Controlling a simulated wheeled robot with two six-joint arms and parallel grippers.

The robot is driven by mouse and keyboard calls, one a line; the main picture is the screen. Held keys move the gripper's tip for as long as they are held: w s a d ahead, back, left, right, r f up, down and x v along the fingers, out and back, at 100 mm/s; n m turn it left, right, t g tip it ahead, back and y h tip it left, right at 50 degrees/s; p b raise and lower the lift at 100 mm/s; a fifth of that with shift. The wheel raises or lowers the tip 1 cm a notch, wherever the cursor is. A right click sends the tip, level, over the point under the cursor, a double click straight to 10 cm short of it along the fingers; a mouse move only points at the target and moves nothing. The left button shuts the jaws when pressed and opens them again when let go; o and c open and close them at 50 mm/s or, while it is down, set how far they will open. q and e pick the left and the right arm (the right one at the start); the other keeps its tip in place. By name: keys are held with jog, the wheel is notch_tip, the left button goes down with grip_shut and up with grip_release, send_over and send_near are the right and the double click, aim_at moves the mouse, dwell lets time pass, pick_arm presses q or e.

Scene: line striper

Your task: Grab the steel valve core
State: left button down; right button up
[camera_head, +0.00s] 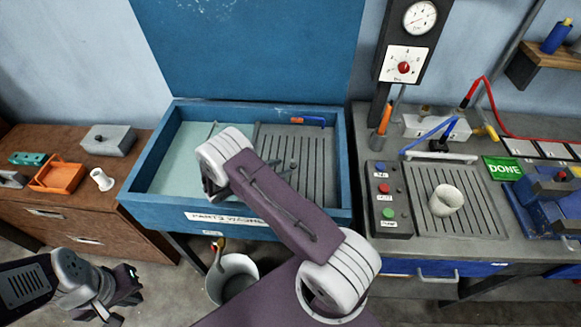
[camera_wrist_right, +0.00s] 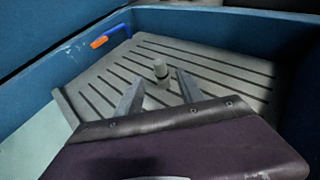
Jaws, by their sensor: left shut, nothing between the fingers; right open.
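A small grey metal cylinder with a narrower top, which looks like the steel valve core (camera_wrist_right: 160,69), stands on the grooved grey drainboard of the blue wash basin. It also shows small in the head view (camera_head: 292,166), to the right of my right arm. My right gripper (camera_wrist_right: 159,86) is open and empty. In the right wrist view its two fingertips point toward the core, which appears just beyond the gap between them, apart from both. The head view mostly hides this gripper behind my arm. My left gripper (camera_head: 122,297) is shut and empty, low at the left, away from the basin.
The blue basin (camera_head: 150,207) has raised walls. A blue-and-orange tool (camera_head: 308,121) lies at its back. A grey bench at the right holds a button box (camera_head: 387,200) and a white cup (camera_head: 445,200). A brown cabinet (camera_head: 50,207) with an orange bin (camera_head: 58,177) stands left.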

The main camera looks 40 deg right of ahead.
aim_at(291, 166)
jog(key=shift+w+d+f, duration=0.1)
jog(key=shift+d+f, duration=0.15)
jog(key=shift+d, duration=0.35)
jog(key=p+x, duration=0.1)
jog(key=x, duration=0.4)
jog(key=shift+f, duration=0.2)
grip_shut()
